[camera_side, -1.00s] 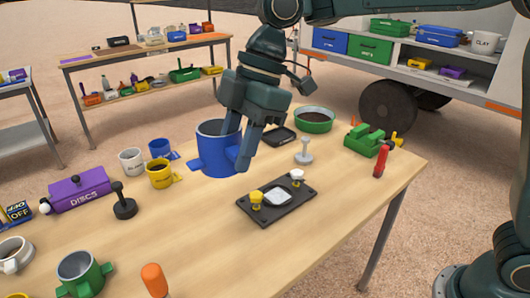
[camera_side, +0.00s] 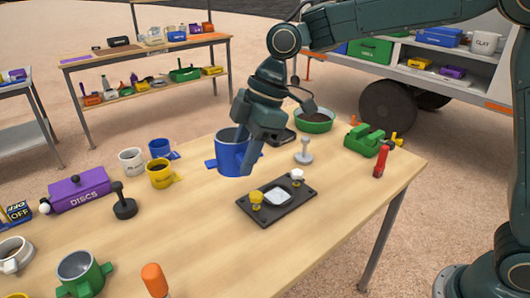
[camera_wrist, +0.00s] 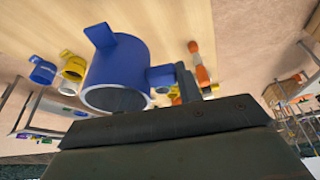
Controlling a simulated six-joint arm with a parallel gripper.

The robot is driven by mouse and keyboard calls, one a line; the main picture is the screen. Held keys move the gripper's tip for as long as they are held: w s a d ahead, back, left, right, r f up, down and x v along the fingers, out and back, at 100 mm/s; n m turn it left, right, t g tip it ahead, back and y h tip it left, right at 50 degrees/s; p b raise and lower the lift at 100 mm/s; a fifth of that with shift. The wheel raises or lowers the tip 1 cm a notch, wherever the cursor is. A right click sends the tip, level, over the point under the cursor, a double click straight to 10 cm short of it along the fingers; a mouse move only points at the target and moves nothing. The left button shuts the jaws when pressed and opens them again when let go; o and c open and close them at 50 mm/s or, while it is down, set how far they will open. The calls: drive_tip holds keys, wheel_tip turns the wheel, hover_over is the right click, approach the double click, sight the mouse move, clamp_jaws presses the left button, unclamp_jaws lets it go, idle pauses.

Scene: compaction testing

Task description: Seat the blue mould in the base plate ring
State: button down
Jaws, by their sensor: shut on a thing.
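The blue mould (camera_side: 231,158) is an upright open cylinder with side lugs, behind and left of the base plate in the side view. My gripper (camera_side: 246,148) points down at its right side and is shut on it at the rim or lug; the exact contact is partly hidden. In the wrist view the blue mould (camera_wrist: 122,68) fills the middle, beside one finger (camera_wrist: 187,84). I cannot tell how far it is off the table. The black base plate (camera_side: 292,208) lies flat, with a pale round centre, a yellow knob (camera_side: 256,200) and a white knob (camera_side: 297,177).
Left are a purple box (camera_side: 80,192), a black tamper (camera_side: 123,205) and a yellow cup (camera_side: 160,175). A green mould (camera_side: 84,272) and an orange handle (camera_side: 155,280) are in front. A green bowl (camera_side: 314,124) and green clamp (camera_side: 367,140) stand right. Table between mould and plate is clear.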

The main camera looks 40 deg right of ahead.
drive_tip(key=w+d+f+m+t+h, duration=0.1)
drive_tip(key=w+d+f+m, duration=0.3)
drive_tip(key=d+f, duration=0.8)
drive_tip(key=shift+w+d+f, duration=0.15)
drive_tip(key=shift+w+d, duration=0.1)
drive_tip(key=shift+d, duration=0.6)
drive_tip(key=shift+f, duration=0.15)
drive_tip(key=shift+f, duration=3.25)
drive_tip(key=shift+d+f, duration=0.1)
drive_tip(key=shift+f, duration=0.05)
drive_tip(key=n, duration=0.1)
drive_tip(key=d+n, duration=0.1)
drive_tip(key=n, duration=0.1)
drive_tip(key=shift+s+y, duration=0.3)
drive_tip(key=shift+s+d+n+g, duration=0.1)
drive_tip(key=shift+d+n+g, duration=0.35)
drive_tip(key=shift+n, duration=0.5)
drive_tip(key=shift+d+n+g, duration=0.35)
drive_tip(key=shift+n+g, duration=0.1)
drive_tip(key=shift+n, duration=0.5)
